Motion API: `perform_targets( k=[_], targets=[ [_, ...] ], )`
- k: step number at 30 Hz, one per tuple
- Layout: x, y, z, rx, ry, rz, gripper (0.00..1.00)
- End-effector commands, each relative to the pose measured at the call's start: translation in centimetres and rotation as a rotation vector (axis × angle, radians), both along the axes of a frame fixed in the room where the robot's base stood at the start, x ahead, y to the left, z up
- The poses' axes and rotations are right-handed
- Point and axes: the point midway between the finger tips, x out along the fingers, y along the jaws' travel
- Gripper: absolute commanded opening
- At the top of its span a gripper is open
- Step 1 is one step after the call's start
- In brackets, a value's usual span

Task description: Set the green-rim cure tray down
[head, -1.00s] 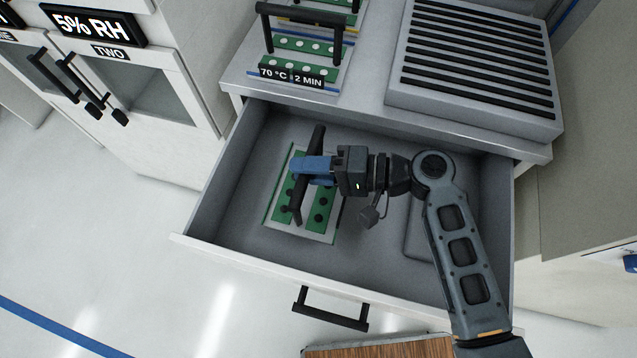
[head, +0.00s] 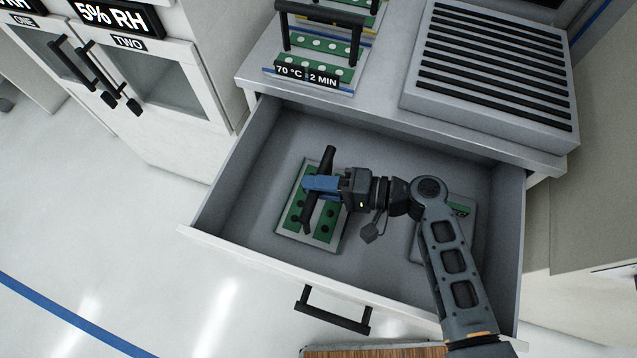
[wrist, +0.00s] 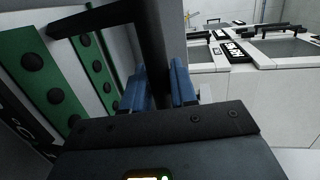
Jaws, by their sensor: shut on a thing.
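The cure tray (head: 328,226) is inside the open drawer, toward its left side. It carries green strips with black dots and has a black bar handle (head: 328,160) across its top. My gripper (head: 308,184) is shut on that handle, its blue fingers around the bar. In the wrist view the blue fingers (wrist: 160,85) clasp the black handle (wrist: 150,35), with the green strips (wrist: 40,70) to the left. The tray looks level and at or close above the drawer floor; I cannot tell whether it touches.
The drawer (head: 385,150) has free floor around the tray. A grey flat piece (head: 465,235) with a green strip lies at the drawer's right, partly behind my arm. Above stand a tray labelled 70 °C 2 MIN (head: 345,87) and a black-slotted grey unit (head: 490,75). Cabinet TWO (head: 170,85) stands left.

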Motion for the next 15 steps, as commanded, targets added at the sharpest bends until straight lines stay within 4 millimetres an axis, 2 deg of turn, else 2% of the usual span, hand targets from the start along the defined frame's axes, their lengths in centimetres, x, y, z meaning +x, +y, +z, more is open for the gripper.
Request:
perform_targets(
  k=[1,8,15],
  targets=[
    [0.00,-0.01,-0.09,0.000,0.000,0.000,0.30],
    [-0.01,-0.01,-0.06,0.000,0.000,0.000,0.52],
    [-0.01,-0.01,0.00,0.000,0.000,0.000,0.53]
  ],
)
